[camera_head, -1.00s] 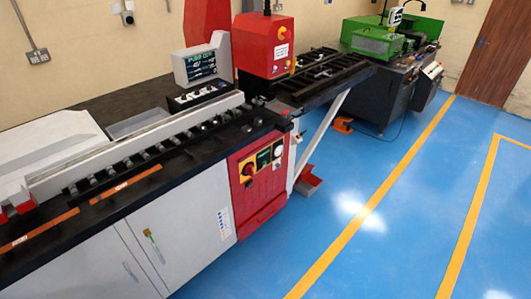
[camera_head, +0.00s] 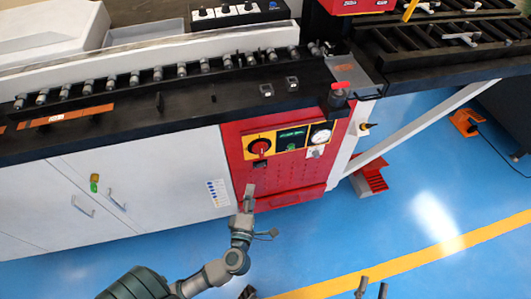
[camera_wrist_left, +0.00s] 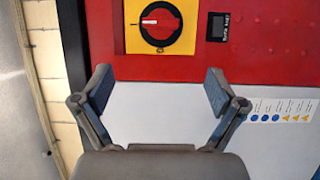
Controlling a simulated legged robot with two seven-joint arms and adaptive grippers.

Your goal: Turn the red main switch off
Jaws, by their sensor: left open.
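The red main switch (camera_head: 260,147) is a round red knob on a yellow plate, on the red front panel of the machine. In the left wrist view the red switch (camera_wrist_left: 160,21) shows at the top, its handle bar lying roughly level in the picture, with a black ring around it. My left gripper (camera_head: 249,190) is below the switch in the head view, apart from it. In the left wrist view its two fingers (camera_wrist_left: 158,90) are spread wide with nothing between them. My right gripper (camera_head: 373,287) shows only two separated fingertips at the bottom edge.
Beside the switch are a small display (camera_head: 291,139) and a round gauge (camera_head: 320,136). A black bench top (camera_head: 200,110) juts above the panel. A white cabinet (camera_head: 150,180) stands to the left. A red pedal (camera_head: 370,178) is on the open blue floor to the right.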

